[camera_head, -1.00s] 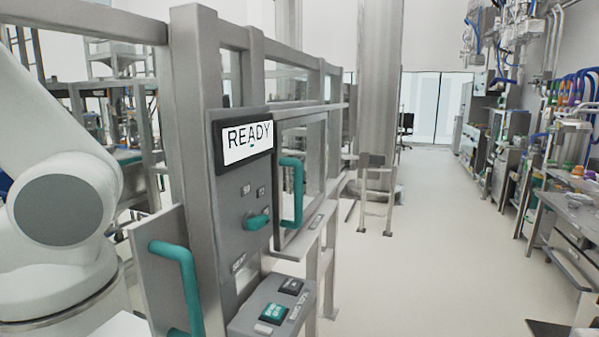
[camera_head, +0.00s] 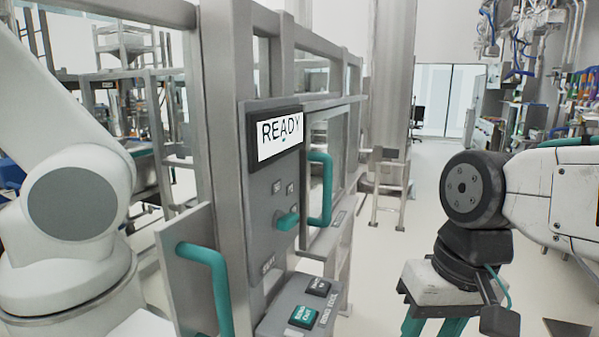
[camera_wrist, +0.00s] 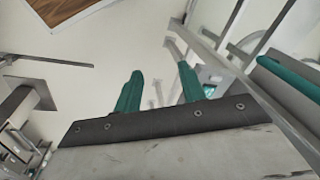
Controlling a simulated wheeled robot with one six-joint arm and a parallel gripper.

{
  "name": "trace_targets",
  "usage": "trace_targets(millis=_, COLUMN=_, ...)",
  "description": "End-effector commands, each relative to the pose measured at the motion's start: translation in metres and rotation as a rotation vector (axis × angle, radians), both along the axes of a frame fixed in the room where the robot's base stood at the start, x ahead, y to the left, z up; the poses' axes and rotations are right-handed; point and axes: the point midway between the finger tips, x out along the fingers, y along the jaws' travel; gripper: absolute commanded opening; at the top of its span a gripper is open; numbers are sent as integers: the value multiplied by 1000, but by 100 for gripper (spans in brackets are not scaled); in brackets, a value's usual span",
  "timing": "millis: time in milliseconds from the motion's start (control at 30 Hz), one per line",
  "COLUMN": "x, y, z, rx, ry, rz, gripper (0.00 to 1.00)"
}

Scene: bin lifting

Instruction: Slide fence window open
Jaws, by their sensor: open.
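The fence window (camera_head: 336,135) is a framed clear pane in the grey metal fence, right of the control panel. Its upright teal handle (camera_head: 326,190) is on the window's left side. My gripper (camera_head: 435,329) is at the lower right in the head view, apart from the handle; its teal fingers are cut off by the bottom edge. In the wrist view the two teal fingers (camera_wrist: 160,88) are spread with nothing between them. A teal bar (camera_wrist: 290,78) shows at the right there; I cannot tell which handle it is.
A control panel (camera_head: 262,212) with a READY display and a small teal lever (camera_head: 287,221) is beside the window. A button box (camera_head: 300,311) juts out below. A plate with another teal handle (camera_head: 212,270) stands at left. A white robot arm (camera_head: 75,200) is at far left.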

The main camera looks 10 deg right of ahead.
Motion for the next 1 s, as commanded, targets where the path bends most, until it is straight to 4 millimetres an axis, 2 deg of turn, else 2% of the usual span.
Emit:
trace_targets(millis=67, x=16, y=18, z=2, rx=147, ry=54, rz=-144, gripper=41)
trace_targets(millis=167, x=51, y=45, z=14, rx=400, ry=144, rz=-400, gripper=41)
trace_targets(millis=267, x=101, y=62, z=34, rx=681, ry=252, rz=-682, gripper=41)
trace_targets(millis=300, x=123, y=64, z=43, rx=794, ry=296, rz=-793, gripper=41)
trace_targets(millis=367, x=159, y=60, z=57, rx=962, ry=365, rz=-954, gripper=41)
trace_targets(millis=433, x=199, y=48, z=72, rx=1150, ry=443, rz=-1123, gripper=41)
trace_targets(millis=500, x=234, y=29, z=84, rx=1323, ry=515, rz=-1264, gripper=41)
trace_targets(millis=600, x=274, y=-2, z=96, rx=1529, ry=598, rz=-1414, gripper=41)
trace_targets(millis=700, x=298, y=-27, z=103, rx=1673, ry=654, rz=-1504, gripper=41)
trace_targets(millis=800, x=311, y=-41, z=106, rx=1753, ry=685, rz=-1548, gripper=41)
trace_targets(millis=900, x=320, y=-41, z=107, rx=1779, ry=694, rz=-1560, gripper=41)
trace_targets(millis=1000, x=330, y=-30, z=107, rx=1778, ry=698, rz=-1558, gripper=41)
